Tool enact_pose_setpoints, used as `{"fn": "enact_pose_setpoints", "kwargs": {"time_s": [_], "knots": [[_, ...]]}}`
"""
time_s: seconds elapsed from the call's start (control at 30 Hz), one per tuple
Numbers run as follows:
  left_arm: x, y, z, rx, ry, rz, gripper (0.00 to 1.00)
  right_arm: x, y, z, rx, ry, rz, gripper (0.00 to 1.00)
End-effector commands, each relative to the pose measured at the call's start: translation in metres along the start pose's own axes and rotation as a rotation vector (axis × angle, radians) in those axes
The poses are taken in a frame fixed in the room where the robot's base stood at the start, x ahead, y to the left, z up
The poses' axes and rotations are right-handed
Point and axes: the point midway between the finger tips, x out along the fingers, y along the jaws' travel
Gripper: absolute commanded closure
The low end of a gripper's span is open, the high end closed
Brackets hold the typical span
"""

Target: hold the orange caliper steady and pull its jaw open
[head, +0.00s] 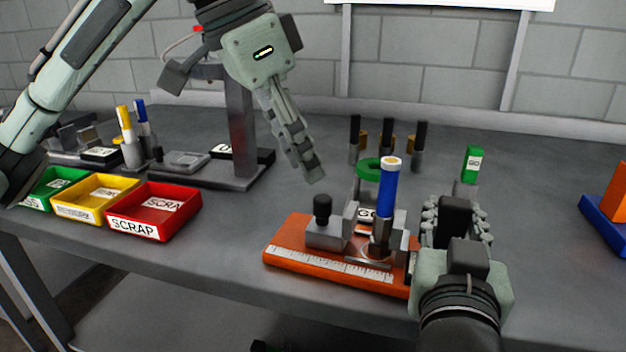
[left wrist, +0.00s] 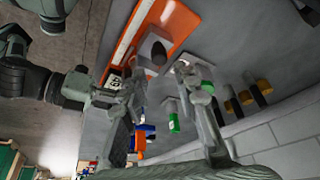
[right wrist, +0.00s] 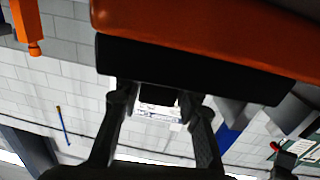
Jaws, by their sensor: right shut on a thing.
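The orange caliper (head: 283,258) lies on the grey bench, with a white ruler strip along its front edge. A sliding grey jaw with a black knob (head: 322,207) stands on it, left of a blue cylinder with a white top (head: 388,190). My left gripper (head: 314,176) is open and empty, above and behind the knob. The knob (left wrist: 158,53) shows beyond its spread fingers in the left wrist view.
Red (head: 155,212), yellow (head: 96,198) and green (head: 50,185) bins stand at the left. Several black-topped plugs (head: 387,140) and a green ring (head: 370,167) are behind the caliper. A grey stand (head: 240,130) rises at the back left.

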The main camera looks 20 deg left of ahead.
Motion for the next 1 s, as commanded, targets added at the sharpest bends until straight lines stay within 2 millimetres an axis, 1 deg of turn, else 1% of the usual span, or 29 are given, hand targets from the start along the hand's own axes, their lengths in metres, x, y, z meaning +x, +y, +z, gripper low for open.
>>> {"fn": "enact_pose_setpoints", "kwargs": {"time_s": [0.03, 0.1, 0.2, 0.3, 0.43, 0.77, 0.8, 0.97, 1.0], "knots": [[-0.012, 0.0, -0.001, 0.001, 0.004, -0.001, 0.7, 0.0, 0.001, 0.0, -0.001, 0.001, 0.003, 1.0], [-0.025, 0.0, -0.001, 0.0, 0.003, -0.001, 0.7, 0.0, 0.001, 0.0, -0.001, 0.001, 0.003, 1.0], [-0.041, 0.0, 0.0, 0.0, 0.002, -0.001, 0.7, 0.0, 0.001, 0.0, -0.001, 0.001, 0.003, 1.0], [-0.051, 0.0, 0.0, -0.001, 0.001, 0.0, 0.7, 0.0, 0.001, 0.0, -0.001, 0.001, 0.003, 1.0], [-0.057, 0.0, 0.0, -0.001, 0.0, 0.0, 0.7, 0.0, 0.001, 0.0, -0.001, 0.001, 0.003, 1.0], [-0.057, 0.0, 0.0, -0.001, 0.0, 0.0, 0.7, 0.0, 0.001, -0.001, 0.0, 0.001, 0.003, 1.0], [-0.057, 0.0, 0.0, -0.001, 0.0, 0.0, 0.7, 0.0, 0.001, -0.001, 0.0, 0.001, 0.003, 0.64], [-0.057, 0.0, 0.0, -0.001, 0.0, 0.0, 0.7, 0.0, 0.001, 0.0, 0.0, 0.001, 0.002, 0.44], [-0.057, 0.0, 0.0, -0.001, 0.0, 0.0, 0.7, 0.0, 0.001, 0.0, 0.0, 0.001, 0.002, 0.42]]}}
